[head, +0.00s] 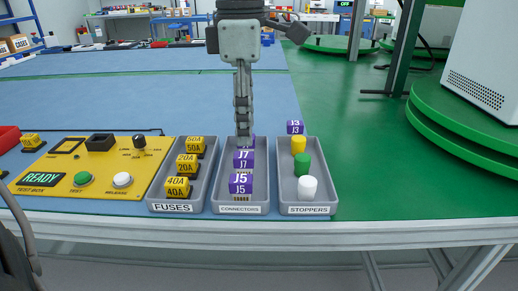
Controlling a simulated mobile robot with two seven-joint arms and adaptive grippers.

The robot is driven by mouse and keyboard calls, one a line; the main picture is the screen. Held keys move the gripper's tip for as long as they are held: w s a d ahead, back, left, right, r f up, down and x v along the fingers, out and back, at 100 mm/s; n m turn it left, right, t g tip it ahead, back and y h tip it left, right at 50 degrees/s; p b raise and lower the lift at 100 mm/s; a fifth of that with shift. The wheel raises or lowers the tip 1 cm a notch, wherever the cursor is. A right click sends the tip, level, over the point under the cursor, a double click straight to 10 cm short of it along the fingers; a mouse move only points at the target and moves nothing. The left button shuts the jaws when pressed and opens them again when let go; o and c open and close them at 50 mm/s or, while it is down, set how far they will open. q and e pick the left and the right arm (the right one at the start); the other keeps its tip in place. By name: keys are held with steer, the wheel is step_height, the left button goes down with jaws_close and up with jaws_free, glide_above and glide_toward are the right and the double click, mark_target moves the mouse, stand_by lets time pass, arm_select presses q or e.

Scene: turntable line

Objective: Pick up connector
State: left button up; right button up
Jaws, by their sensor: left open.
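Purple connectors with white lettering stand in the grey connectors bin (264,192): the J5 connector (240,184) in front and the J7 connector (243,159) behind it. A third purple connector at the back of this bin is mostly hidden by my left gripper (244,134). The J3 connector (295,127) is apart from them, at the back edge of the stoppers bin. My left gripper points down over the back of the connectors bin, seen edge-on. It is open, with its fingers overlapping in this view. Whether it touches the third connector cannot be told. My right gripper is out of view.
The fuses bin (154,195) with yellow fuses stands on the left. The stoppers bin (331,200) with yellow, green and white stoppers stands on the right. A yellow test box (100,168) is further left.

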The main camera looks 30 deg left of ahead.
mark_target(244, 155)
arm_select(q)
steer(key=shift+a+f, duration=0.1)
steer(key=shift+f, duration=0.3)
steer(key=f, duration=0.6)
steer(key=shift+a+f, duration=0.25)
steer(key=shift+f, duration=0.15)
steer(key=shift+w, duration=0.1)
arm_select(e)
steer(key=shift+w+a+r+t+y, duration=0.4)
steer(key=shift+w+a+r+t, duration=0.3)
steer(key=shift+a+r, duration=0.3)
arm_select(q)
steer(key=shift+c, duration=0.4)
steer(key=c, duration=0.9)
